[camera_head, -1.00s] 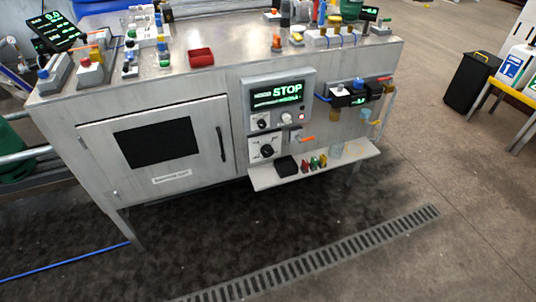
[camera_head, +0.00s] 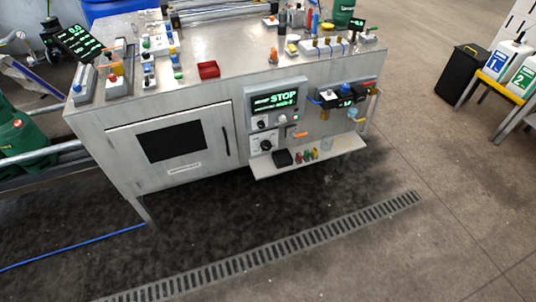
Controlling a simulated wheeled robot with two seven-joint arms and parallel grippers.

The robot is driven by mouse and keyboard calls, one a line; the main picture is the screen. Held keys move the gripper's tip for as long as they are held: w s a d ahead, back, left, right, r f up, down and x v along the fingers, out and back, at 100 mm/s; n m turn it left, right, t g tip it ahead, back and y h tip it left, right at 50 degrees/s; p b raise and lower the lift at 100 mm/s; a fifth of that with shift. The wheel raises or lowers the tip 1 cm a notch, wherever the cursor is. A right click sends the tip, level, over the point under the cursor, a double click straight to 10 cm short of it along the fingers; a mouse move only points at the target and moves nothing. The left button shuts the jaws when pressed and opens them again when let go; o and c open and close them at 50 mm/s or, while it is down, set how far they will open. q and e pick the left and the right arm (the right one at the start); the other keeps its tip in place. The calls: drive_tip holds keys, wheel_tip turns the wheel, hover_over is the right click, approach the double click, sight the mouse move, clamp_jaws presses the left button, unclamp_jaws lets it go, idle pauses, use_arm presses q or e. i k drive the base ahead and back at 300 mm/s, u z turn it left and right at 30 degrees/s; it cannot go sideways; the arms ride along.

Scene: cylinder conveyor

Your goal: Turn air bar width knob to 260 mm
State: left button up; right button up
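A grey metal machine cabinet (camera_head: 215,95) stands ahead in the head view. Its front has a panel with a green STOP display (camera_head: 275,101), a small black knob (camera_head: 262,124) below it and a larger black knob (camera_head: 266,145) lower down. More controls with coloured caps (camera_head: 147,56) stand on the left of the top, and more knobs and valves (camera_head: 315,43) on the right. The labels are too small to read, so I cannot tell which one is the air bar width knob or its setting. Neither of my grippers is in view.
A tilted display (camera_head: 79,43) stands at the top left and a small one (camera_head: 357,24) at the right. A shelf (camera_head: 340,148) juts from the front. A black bin (camera_head: 464,76) and a yellow-edged stand (camera_head: 489,82) are at right. The floor in front is clear.

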sight(266, 145)
drive_tip(key=u, duration=0.55)
drive_tip(key=i, duration=1.4)
drive_tip(key=z, duration=0.7)
